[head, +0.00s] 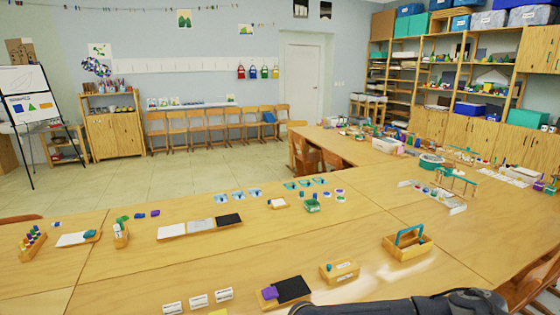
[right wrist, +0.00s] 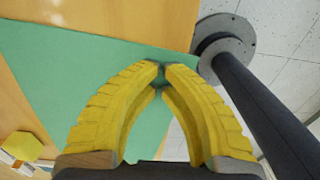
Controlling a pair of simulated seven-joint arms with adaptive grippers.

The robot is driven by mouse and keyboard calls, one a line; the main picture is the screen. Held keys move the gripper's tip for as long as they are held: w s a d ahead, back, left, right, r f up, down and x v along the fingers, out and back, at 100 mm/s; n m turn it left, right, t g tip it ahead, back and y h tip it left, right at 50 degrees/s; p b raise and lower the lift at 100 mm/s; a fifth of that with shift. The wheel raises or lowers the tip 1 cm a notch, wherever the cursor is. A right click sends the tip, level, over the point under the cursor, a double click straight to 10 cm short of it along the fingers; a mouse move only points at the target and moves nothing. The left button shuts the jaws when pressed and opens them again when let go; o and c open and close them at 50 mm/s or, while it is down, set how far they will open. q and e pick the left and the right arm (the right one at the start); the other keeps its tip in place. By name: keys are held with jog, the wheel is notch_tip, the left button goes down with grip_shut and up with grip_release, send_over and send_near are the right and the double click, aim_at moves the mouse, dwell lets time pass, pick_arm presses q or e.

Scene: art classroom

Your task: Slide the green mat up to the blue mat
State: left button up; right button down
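The green mat (right wrist: 90,75) lies flat on the wooden table in the right wrist view, with its far corner partly behind my fingers. My right gripper (right wrist: 161,72) is over the mat, its yellow fingertips together with nothing visible between them. I cannot tell whether the tips touch the mat. In the head view only my dark right arm shows at the bottom right. No blue mat can be made out in either view, and the green mat is not visible in the head view. My left gripper is not in view.
In the head view, a wooden carrier with a blue handle (head: 408,243), a wooden box (head: 339,272), a black pad (head: 289,289) and white cards (head: 198,301) stand near the front. A yellow hexagonal thing (right wrist: 27,146) lies beside the mat. Pale floor shows past the table.

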jog(key=shift+s+a, duration=0.4)
jog(key=shift+a, duration=1.05)
jog(key=shift+s+a, duration=0.35)
jog(key=shift+a, duration=1.1)
jog(key=shift+s+a, duration=0.4)
jog(key=shift+a, duration=1.05)
dwell(3.6)
